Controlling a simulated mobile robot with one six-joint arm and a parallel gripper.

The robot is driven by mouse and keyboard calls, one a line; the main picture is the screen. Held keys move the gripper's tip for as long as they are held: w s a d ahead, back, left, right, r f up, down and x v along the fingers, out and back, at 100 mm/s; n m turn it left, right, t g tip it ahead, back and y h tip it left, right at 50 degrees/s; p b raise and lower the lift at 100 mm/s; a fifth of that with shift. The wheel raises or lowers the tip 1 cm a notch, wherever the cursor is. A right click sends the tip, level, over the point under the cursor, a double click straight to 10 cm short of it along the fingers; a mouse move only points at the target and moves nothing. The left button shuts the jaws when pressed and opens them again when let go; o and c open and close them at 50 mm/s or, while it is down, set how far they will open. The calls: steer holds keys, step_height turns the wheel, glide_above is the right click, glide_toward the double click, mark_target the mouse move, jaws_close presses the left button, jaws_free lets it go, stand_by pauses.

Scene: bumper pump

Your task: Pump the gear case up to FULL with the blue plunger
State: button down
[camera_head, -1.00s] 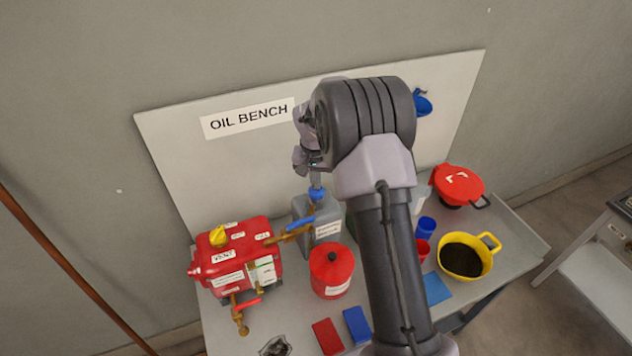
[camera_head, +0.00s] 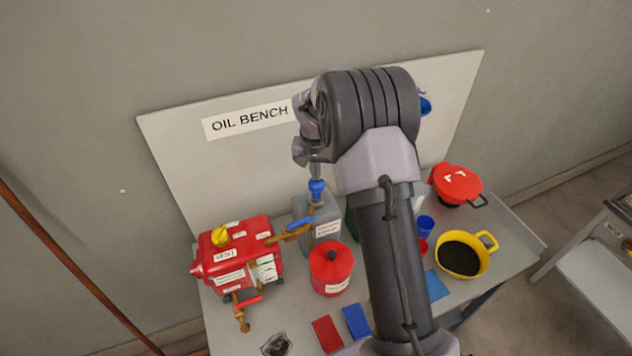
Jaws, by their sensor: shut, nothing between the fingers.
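The red gear case (camera_head: 240,258) stands at the left end of the bench, with a yellow knob on top and white labels; a FULL mark cannot be read. A brass pipe with a blue lever (camera_head: 300,224) runs from it towards the grey can. The blue plunger (camera_head: 317,189) stands upright above the grey can (camera_head: 318,228). My gripper (camera_head: 315,166) is shut and empty, pointing down just above the plunger. Whether its tips touch the plunger cannot be told. My wrist hides part of the gripper.
A red can (camera_head: 331,268), a red pad (camera_head: 327,335) and a blue pad (camera_head: 357,322) are in front. A yellow bucket (camera_head: 462,254) of dark liquid, a blue cup (camera_head: 425,228) and a red-lidded pot (camera_head: 457,184) stand right. My arm hides the bench's middle.

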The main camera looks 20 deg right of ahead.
steer(key=shift+f+b, duration=1.5)
steer(key=shift+f, duration=0.45)
steer(key=shift+r, duration=0.15)
step_height(320, 180, up, 4)
steer(key=p, duration=0.2)
steer(key=shift+p, duration=0.4)
